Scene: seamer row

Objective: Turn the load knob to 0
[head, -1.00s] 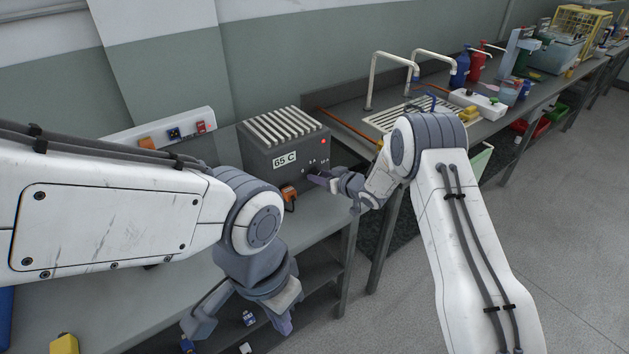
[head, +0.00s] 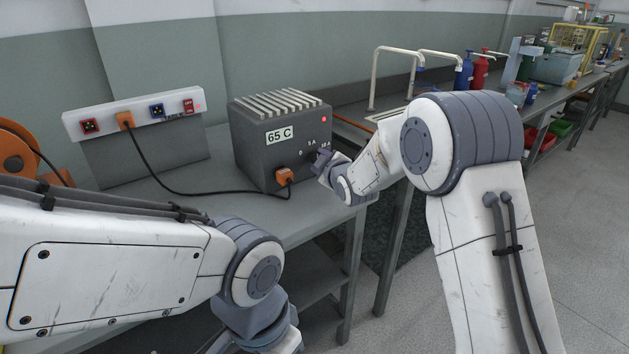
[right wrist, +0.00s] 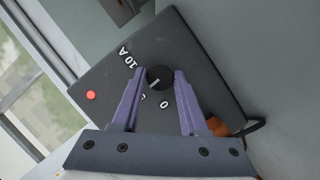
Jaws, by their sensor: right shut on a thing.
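The load box (head: 262,150) is a dark grey case with a ribbed top, a "65 C" label and a lit red lamp. Its black load knob (right wrist: 160,76) shows in the right wrist view, with a white pointer slanting to the lower left of the picture. The "0" mark lies below the knob, "10 A" to its upper left; a mark between them is mostly hidden by a finger. My right gripper (head: 320,164) is shut on the knob, one finger on each side. In the head view it covers the knob. My left gripper's fingers are out of view below.
An orange plug (head: 284,176) sits in the box's front beside the knob, its black cable running to the socket strip (head: 140,110). An orange reel (head: 18,155) stands at far left. The bench (head: 215,205) is clear in front of the box.

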